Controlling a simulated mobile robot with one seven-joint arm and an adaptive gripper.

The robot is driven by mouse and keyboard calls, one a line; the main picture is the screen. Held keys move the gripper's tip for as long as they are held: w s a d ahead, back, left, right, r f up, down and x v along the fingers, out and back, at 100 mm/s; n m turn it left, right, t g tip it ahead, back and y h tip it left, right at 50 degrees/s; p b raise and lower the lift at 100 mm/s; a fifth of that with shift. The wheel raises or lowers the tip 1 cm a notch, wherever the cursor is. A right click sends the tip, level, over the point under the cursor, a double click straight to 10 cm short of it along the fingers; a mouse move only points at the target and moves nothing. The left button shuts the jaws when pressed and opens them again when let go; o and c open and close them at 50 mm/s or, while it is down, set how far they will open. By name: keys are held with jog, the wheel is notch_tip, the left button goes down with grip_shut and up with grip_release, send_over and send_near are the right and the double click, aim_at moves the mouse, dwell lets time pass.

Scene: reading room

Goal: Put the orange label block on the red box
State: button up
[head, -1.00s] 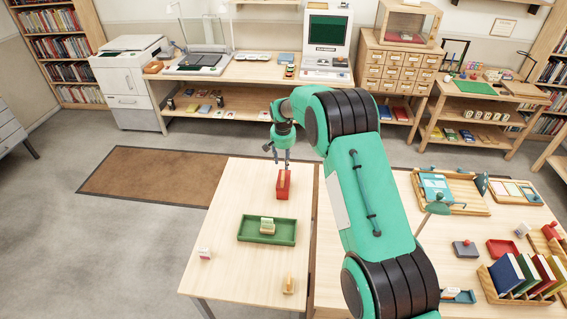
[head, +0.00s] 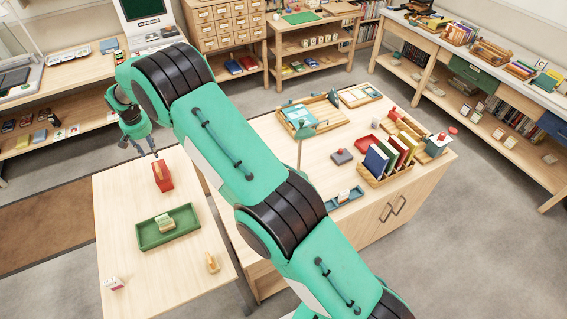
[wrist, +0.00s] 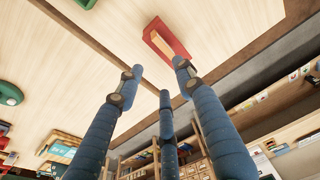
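The red box (head: 163,180) stands on the light wooden table, behind the green tray. A slim orange-tan block (wrist: 168,45) shows within the red box's outline in the wrist view; I cannot tell whether it rests on or in the box, or read a label. My gripper (head: 143,152) is above and just left of the box in the head view. In the wrist view its three blue fingers (wrist: 160,76) are spread, with nothing between them, and the red box (wrist: 183,40) lies beyond their tips. Another tan block (head: 212,263) stands near the table's front right.
The green tray (head: 145,240) holds a pale block (head: 165,222). A white and pink block (head: 114,284) is at the front left. A cabinet (head: 320,165) on the right carries trays and upright books (head: 385,158). Bare tabletop surrounds the red box.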

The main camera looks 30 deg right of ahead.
jog(key=s+d+r, duration=0.5)
jog(key=r, duration=0.4)
jog(key=s+d+r+t, duration=0.1)
jog(key=s+d+r, duration=0.4)
jog(key=r, duration=0.4)
jog(key=s+d+r, duration=0.5)
jog(key=r, duration=0.5)
jog(key=s+d+r+t, duration=0.1)
jog(key=s+d+r, duration=0.35)
jog(key=s, duration=0.35)
jog(key=s+d+r, duration=0.4)
jog(key=s+r, duration=0.1)
jog(key=s, duration=0.3)
jog(key=s+d+f+t, duration=0.1)
jog(key=s+d, duration=0.3)
jog(key=s, duration=1)
jog(key=s+d+f, duration=0.1)
jog(key=s+d, duration=0.3)
jog(key=s, duration=1.1)
jog(key=shift+f+t, duration=0.15)
jog(key=shift+t, duration=0.25)
jog(key=shift+d+f, duration=0.1)
jog(key=shift+f, duration=0.05)
notch_tip(320, 180, down, 11)
jog(key=b, duration=1.1)
jog(key=shift+f+b, duration=0.15)
jog(key=shift+b, duration=0.15)
